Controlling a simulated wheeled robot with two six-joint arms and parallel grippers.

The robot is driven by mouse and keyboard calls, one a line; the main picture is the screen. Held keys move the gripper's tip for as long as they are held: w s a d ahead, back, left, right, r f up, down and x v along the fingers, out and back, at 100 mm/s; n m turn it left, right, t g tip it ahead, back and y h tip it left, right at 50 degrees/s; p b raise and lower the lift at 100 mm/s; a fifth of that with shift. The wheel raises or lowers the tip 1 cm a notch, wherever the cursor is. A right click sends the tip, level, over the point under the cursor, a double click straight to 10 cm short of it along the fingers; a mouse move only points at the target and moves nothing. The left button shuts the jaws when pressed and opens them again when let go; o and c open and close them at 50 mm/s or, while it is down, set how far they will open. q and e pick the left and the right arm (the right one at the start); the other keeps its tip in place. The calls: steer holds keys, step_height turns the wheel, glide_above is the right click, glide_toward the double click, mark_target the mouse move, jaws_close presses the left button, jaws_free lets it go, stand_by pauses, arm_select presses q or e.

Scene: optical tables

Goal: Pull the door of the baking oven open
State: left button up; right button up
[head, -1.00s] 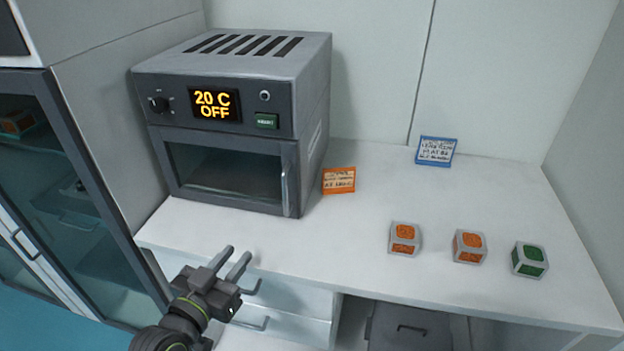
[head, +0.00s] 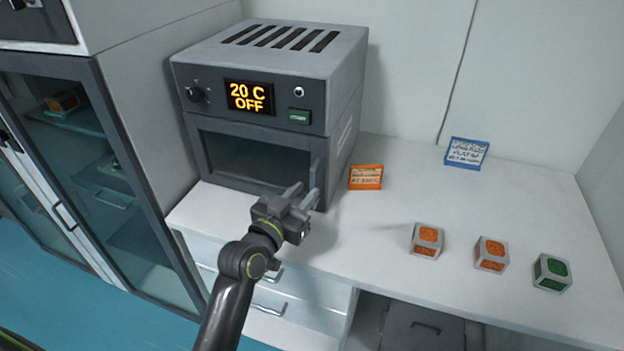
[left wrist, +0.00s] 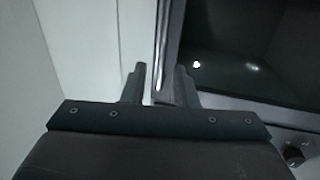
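The baking oven (head: 270,90) stands on the worktop at the back left, its display reading 20 C OFF. Its dark glass door (head: 250,157) looks shut, and the door also shows in the left wrist view (left wrist: 245,50). The upright handle (head: 318,172) is at the door's right edge. My left gripper (head: 302,192) is at the handle's lower end, its fingers apart. In the left wrist view the handle (left wrist: 162,60) appears between the two open fingertips (left wrist: 161,75); contact cannot be told. My right gripper is not in view.
Two orange-marked cubes (head: 427,240) and a green one (head: 551,272) sit on the right of the worktop (head: 400,290). A glass-door cabinet (head: 100,180) is at left.

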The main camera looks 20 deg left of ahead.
mark_target(311, 186)
arm_select(q)
steer(key=shift+p+x, duration=0.3)
steer(key=shift+x, duration=1.8)
jaws_close()
